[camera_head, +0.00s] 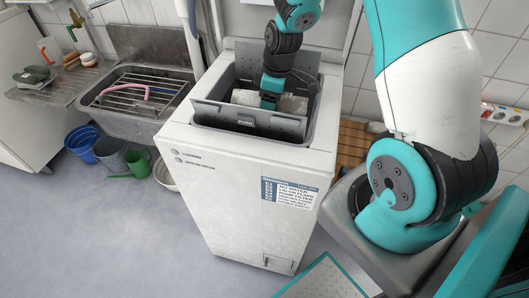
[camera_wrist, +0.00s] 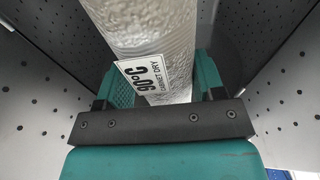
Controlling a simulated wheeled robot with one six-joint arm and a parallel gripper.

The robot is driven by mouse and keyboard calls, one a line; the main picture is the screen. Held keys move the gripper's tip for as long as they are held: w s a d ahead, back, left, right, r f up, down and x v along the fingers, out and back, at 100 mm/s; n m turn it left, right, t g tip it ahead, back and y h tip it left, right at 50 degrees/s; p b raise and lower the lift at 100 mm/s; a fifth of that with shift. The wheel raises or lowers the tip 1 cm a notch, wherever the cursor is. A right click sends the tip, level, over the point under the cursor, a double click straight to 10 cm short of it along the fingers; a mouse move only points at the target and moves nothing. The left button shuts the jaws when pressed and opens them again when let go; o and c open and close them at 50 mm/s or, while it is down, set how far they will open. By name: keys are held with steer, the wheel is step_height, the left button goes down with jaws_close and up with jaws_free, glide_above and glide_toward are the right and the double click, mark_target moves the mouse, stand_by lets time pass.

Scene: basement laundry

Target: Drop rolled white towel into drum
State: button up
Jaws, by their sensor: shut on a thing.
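The rolled white towel (camera_wrist: 150,32) is between the fingers of my gripper (camera_wrist: 160,92) in the wrist view. It carries a printed label reading 90°C (camera_wrist: 140,75). In the head view my gripper (camera_head: 270,98) reaches down into the open top of the white top-loading washer (camera_head: 240,185). The towel (camera_head: 292,104) shows as a pale roll inside the opening, beside the gripper. Perforated grey metal walls (camera_wrist: 35,90) surround the towel and gripper in the wrist view.
Grey flaps (camera_head: 225,113) stand around the washer's opening, close to my gripper. A metal sink (camera_head: 165,75) with a wire rack stands at the left. Buckets (camera_head: 82,140) and a green watering can (camera_head: 138,164) are on the floor. The floor at front left is clear.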

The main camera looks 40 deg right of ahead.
steer(key=shift+f+b, duration=0.4)
steer(key=shift+f, duration=0.5)
steer(key=o, duration=1.1)
steer(key=shift+c, duration=0.2)
step_height(320, 180, up, 17)
steer(key=s+d+p, duration=0.1)
steer(key=s+p, duration=0.1)
steer(key=shift+d+r, duration=0.2)
steer(key=shift+d, duration=0.2)
